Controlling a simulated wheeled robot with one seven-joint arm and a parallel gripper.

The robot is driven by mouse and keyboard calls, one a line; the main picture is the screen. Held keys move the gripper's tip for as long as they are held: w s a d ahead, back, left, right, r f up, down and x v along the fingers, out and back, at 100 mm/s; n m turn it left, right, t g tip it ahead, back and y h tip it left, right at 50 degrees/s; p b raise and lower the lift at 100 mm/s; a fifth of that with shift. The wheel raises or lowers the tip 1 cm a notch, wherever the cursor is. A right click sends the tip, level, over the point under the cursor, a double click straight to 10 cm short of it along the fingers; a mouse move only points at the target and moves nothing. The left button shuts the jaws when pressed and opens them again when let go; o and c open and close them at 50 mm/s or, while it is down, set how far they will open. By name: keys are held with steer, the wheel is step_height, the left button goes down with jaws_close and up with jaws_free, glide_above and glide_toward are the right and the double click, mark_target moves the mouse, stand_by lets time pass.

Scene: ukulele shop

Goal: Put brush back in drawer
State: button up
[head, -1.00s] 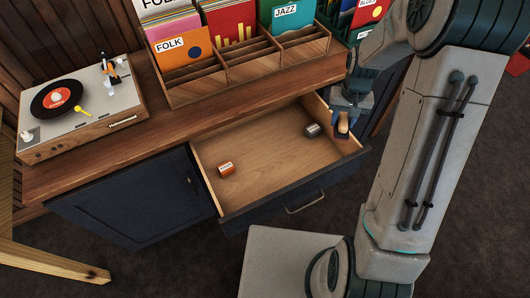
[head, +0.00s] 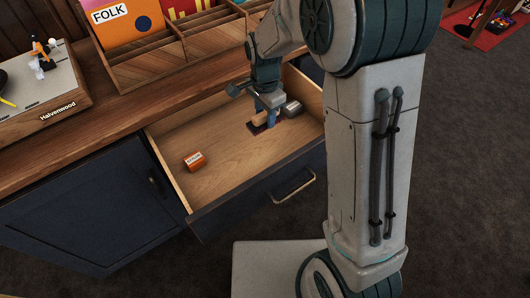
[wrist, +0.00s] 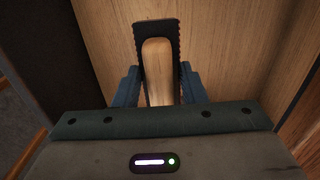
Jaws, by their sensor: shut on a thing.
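The brush has a pale wooden handle and a dark base; in the wrist view the brush (wrist: 157,62) stands between the two blue fingers of my gripper (wrist: 158,88), which is shut on it. In the head view my gripper (head: 268,113) reaches down into the open drawer (head: 225,155), towards its right part. The brush (head: 259,119) shows there low over or on the drawer floor; I cannot tell whether it touches. The drawer is pulled out of the dark cabinet, with a brass handle on its front.
In the drawer, a small orange box (head: 194,161) lies at the left and a small grey box (head: 292,108) lies close right of my gripper. The record rack (head: 150,60) and the turntable (head: 40,90) stand on the wooden top behind. The drawer's front middle is clear.

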mark_target(264, 145)
steer(key=shift+a+f, duration=0.15)
steer(key=shift+f, duration=0.35)
step_height(264, 145, down, 9)
steer(key=shift+f+b, duration=0.1)
steer(key=shift+b, duration=0.95)
steer(key=shift+f, duration=0.1)
steer(key=shift+f, duration=0.15)
steer(key=o, duration=0.9)
step_height(264, 145, up, 12)
steer(key=shift+f+p, duration=0.1)
steer(key=shift+p, duration=1.1)
steer(key=shift+r, duration=0.45)
